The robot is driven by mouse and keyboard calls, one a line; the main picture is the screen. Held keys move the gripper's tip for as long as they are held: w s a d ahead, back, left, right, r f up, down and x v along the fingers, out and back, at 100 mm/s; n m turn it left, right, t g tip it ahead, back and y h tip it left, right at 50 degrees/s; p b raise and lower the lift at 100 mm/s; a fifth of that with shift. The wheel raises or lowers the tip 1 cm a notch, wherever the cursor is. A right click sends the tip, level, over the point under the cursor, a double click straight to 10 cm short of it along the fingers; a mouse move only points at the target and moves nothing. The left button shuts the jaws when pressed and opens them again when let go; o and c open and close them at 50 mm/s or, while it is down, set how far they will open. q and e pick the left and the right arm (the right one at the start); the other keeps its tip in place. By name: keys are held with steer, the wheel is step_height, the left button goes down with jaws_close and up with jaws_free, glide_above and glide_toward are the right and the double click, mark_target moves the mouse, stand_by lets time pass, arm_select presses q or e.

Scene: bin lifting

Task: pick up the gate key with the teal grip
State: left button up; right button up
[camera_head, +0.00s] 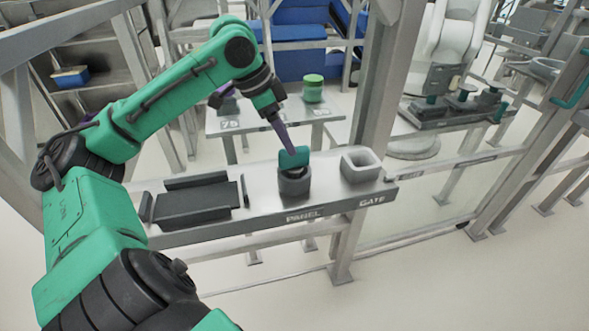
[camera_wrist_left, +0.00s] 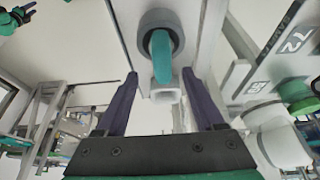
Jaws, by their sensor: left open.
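The key with the teal grip (camera_head: 294,158) stands upright in a dark grey round holder (camera_head: 294,185) on the bench, above the PANEL label. The part below its grip is hidden in the holder. My left gripper (camera_head: 292,151) is at the grip, coming down from above with its purple fingers. In the left wrist view its two fingers (camera_wrist_left: 160,74) are spread apart. The teal grip (camera_wrist_left: 161,52) shows between the fingertips, with a gap on each side. The dark round holder (camera_wrist_left: 160,19) shows behind it. My right gripper is not in view.
A light square holder (camera_head: 361,166), hollow in the middle, stands just right, above the GATE label. A dark flat tray (camera_head: 195,203) lies to the left on the bench (camera_head: 262,210). Behind are a small table with a green-lidded jar (camera_head: 313,87) and a metal post (camera_head: 377,85).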

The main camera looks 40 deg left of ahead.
mark_target(294, 166)
arm_select(q)
steer(key=p+x, duration=0.1)
steer(key=x, duration=0.4)
steer(key=shift+w+a+f, duration=0.1)
steer(key=shift+w+f, duration=0.15)
steer(key=shift+f, duration=0.2)
jaws_close()
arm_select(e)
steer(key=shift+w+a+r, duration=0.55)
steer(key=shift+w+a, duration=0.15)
arm_select(q)
steer(key=shift+r, duration=0.1)
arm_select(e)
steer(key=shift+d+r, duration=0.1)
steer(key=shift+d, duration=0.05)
